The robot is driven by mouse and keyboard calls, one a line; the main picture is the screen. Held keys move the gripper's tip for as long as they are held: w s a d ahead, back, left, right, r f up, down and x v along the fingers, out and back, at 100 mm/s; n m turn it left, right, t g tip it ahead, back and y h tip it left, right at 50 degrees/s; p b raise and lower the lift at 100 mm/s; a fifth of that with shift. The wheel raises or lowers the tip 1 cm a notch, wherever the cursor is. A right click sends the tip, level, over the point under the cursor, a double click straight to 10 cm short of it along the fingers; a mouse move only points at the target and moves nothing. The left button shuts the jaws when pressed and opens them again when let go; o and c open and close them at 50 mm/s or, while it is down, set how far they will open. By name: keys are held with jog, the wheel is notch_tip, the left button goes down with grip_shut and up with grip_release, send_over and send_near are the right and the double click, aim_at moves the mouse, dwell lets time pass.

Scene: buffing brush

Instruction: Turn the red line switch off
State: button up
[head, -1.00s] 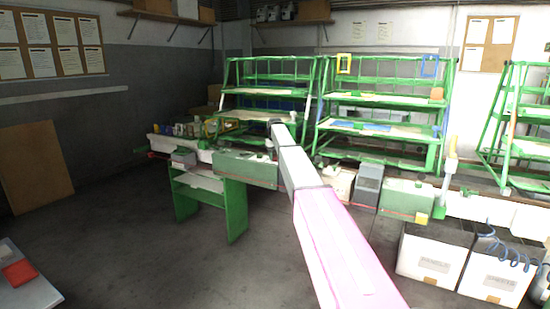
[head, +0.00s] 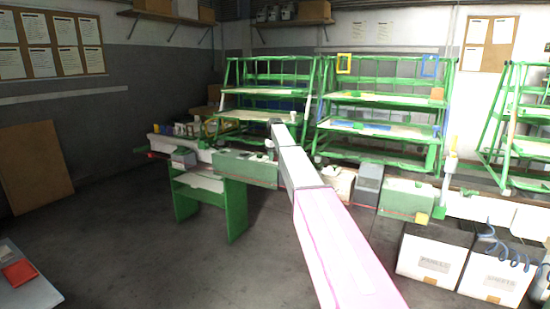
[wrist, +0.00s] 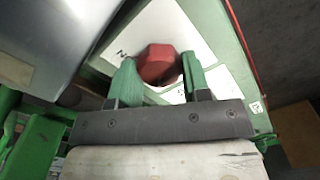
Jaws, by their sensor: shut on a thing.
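The red line switch (wrist: 158,62) is a faceted red knob on a white plate (wrist: 205,48) set in a green housing. The wrist view shows it between the two green fingers of my gripper (wrist: 160,78). The fingers are shut on the knob, one on each side. Dark letters show on the plate to the left of the knob, and more marks lie near the right finger. The knob's lower part is hidden behind the fingers and the gripper body. In the head view my arm reaches toward the green bench line, and I cannot make out the gripper or the knob there.
A smooth grey metal body (wrist: 50,40) stands close on the left in the wrist view. In the head view, green racks (head: 380,125) stand behind the bench line. White bins (head: 435,255) sit at the right.

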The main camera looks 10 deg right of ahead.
aim_at(275, 157)
jog(key=o, duration=0.9)
jog(key=shift+r, duration=0.1)
notch_tip(275, 157, up, 11)
jog(key=shift+f, duration=0.15)
